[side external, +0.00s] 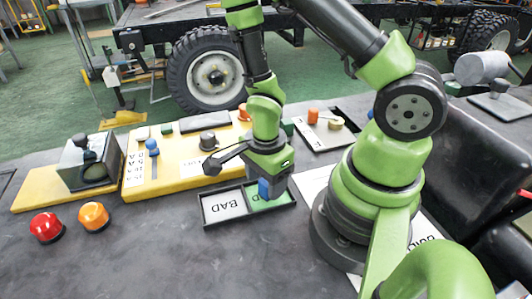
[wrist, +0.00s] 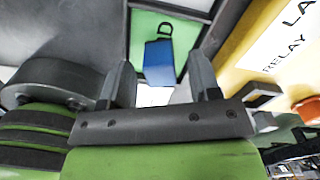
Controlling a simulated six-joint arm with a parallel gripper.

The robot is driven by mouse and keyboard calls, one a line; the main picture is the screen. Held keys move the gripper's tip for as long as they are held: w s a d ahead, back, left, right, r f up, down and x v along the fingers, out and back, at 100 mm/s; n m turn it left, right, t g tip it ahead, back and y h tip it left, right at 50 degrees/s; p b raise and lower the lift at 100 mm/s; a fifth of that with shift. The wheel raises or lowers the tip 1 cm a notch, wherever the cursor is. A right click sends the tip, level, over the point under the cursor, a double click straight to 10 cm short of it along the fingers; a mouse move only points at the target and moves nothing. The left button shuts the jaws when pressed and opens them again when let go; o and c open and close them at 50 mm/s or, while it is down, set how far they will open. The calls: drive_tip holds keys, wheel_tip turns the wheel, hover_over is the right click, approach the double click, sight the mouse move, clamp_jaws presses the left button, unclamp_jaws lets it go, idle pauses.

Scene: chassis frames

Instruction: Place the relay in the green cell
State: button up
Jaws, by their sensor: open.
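The relay is the blue block (side external: 264,188) at the green cell (side external: 284,199) of a black two-cell tray, just under my gripper (side external: 268,178). In the wrist view the blue relay (wrist: 158,62) shows against the green cell floor (wrist: 144,22), with a dark loop beyond it. My gripper (wrist: 163,82) is open, with one finger on each side of the relay and visible gaps between. Whether the relay's underside rests fully on the floor is hard to tell.
The white cell marked BAD (side external: 224,206) is beside the green one and looks empty. A yellow panel (side external: 180,180) with knobs stands behind the tray. Red (side external: 46,227) and orange (side external: 94,217) buttons are at left. The table front is clear.

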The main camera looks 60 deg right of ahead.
wheel_tip(320, 180, up, 12)
wheel_tip(320, 180, up, 8)
drive_tip(key=n+t, duration=0.4)
drive_tip(key=n, duration=0.4)
hover_over(265, 182)
drive_tip(key=s+a+r+n+t+y, duration=0.2)
drive_tip(key=s+r+n+t, duration=0.1)
drive_tip(key=r+n, duration=0.5)
drive_tip(key=shift+s+a+n, duration=0.2)
drive_tip(key=shift+s+n, duration=0.55)
drive_tip(key=shift+n, duration=0.45)
drive_tip(key=shift+r, duration=0.1)
